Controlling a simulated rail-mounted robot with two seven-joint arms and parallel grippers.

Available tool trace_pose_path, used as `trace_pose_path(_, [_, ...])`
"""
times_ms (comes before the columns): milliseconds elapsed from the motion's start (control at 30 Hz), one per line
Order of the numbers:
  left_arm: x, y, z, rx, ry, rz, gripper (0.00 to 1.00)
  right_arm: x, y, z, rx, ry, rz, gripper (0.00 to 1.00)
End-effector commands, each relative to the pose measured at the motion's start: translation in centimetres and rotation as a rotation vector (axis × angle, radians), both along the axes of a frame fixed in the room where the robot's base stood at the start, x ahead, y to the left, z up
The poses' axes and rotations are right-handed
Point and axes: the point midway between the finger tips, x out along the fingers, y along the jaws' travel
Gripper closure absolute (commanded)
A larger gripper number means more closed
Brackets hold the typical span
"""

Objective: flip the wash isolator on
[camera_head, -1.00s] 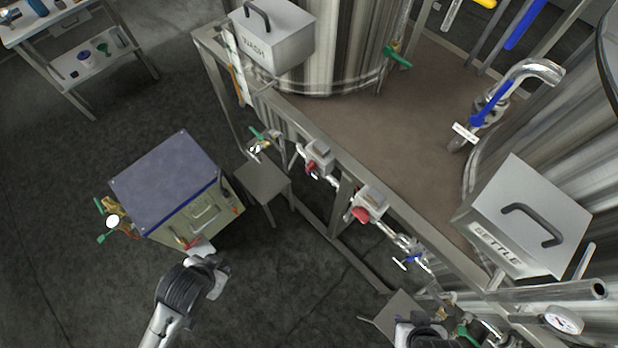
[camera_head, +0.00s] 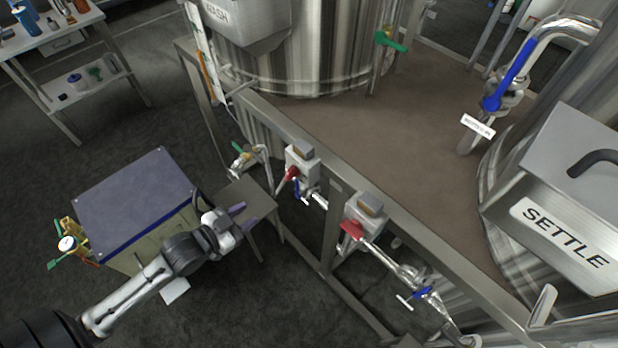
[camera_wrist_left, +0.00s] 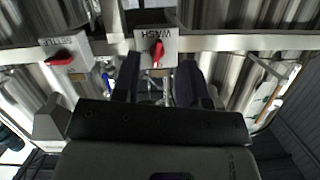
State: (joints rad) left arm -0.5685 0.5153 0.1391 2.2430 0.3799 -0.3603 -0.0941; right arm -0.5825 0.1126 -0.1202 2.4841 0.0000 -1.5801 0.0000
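The wash isolator (camera_head: 302,164) is a grey box on the tank frame with a red handle (camera_head: 290,174). In the left wrist view the isolator (camera_wrist_left: 170,38) carries an upside-down WASH label, and its red handle (camera_wrist_left: 157,53) stands roughly upright in that picture. My left gripper (camera_head: 242,214) is open and empty, to the left of the isolator and apart from it. In the left wrist view its two dark fingers (camera_wrist_left: 159,63) frame the red handle, with a gap in depth. My right gripper is not in view.
A second isolator (camera_head: 364,211), labelled SETTLE in the wrist view (camera_wrist_left: 66,50), has a red handle turned more sideways. A small stand (camera_head: 240,203) is below my left gripper. A blue-topped cabinet (camera_head: 135,200) is beside my left arm. Pipes with blue-handled valves (camera_head: 421,293) run below the frame.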

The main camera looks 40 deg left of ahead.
Motion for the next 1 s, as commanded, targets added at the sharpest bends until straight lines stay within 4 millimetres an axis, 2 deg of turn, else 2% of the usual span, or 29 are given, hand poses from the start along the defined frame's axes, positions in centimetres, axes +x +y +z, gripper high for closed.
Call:
trace_pose_path(100, [0.4,-0.4,2.1,-0.033,-0.135,-0.022,0.61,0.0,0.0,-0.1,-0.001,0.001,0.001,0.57])
trace_pose_path(200, [0.5,-0.6,3.4,-0.044,-0.212,-0.032,0.61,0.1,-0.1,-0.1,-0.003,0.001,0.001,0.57])
trace_pose_path(467, [1.6,-0.9,4.4,-0.035,-0.276,-0.04,0.61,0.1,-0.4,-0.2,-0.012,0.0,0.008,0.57])
trace_pose_path(1000, [10.1,-2.7,4.4,-0.035,-0.275,-0.04,0.61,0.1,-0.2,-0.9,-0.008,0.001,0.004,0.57])
